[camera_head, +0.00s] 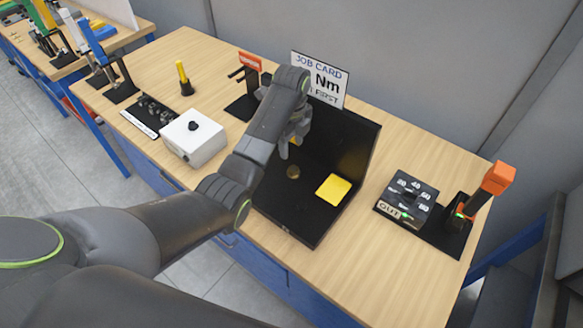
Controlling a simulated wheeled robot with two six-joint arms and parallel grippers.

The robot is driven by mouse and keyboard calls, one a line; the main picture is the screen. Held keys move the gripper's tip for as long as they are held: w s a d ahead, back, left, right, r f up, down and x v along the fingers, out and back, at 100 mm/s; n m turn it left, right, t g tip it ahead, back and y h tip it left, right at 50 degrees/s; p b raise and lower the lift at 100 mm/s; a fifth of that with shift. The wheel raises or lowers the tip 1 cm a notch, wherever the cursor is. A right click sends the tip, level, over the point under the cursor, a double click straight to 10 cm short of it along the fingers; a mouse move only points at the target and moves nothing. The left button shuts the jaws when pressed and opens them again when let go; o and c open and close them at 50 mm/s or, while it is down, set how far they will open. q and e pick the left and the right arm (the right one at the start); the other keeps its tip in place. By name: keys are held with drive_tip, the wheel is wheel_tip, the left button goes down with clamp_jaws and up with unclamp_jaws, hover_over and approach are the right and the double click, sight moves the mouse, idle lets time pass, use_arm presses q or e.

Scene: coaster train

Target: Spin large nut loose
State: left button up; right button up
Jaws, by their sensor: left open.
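My left arm reaches over the bench, and its open left gripper (290,145) points down above the black tray (300,218). A small round brass-coloured piece (293,172) lies on the tray floor just below and in front of the fingers. I cannot tell whether it is the large nut. A bit of yellow shows beside the fingers, mostly hidden by them. A flat yellow square (333,189) lies to the right on the tray. My wrist and forearm hide the tray's left part. My right gripper is not in view.
A job card (320,78) stands behind the tray. A dial box (408,197) and an orange-topped tool (492,182) in a black stand are at right. A white box (194,137) with a black knob is at left. Bare wood lies between the tray and dial box.

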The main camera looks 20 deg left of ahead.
sight(291, 167)
use_arm(q)
wheel_tip(291, 167, down, 9)
drive_tip(key=shift+p, duration=0.6)
drive_tip(key=c, duration=1)
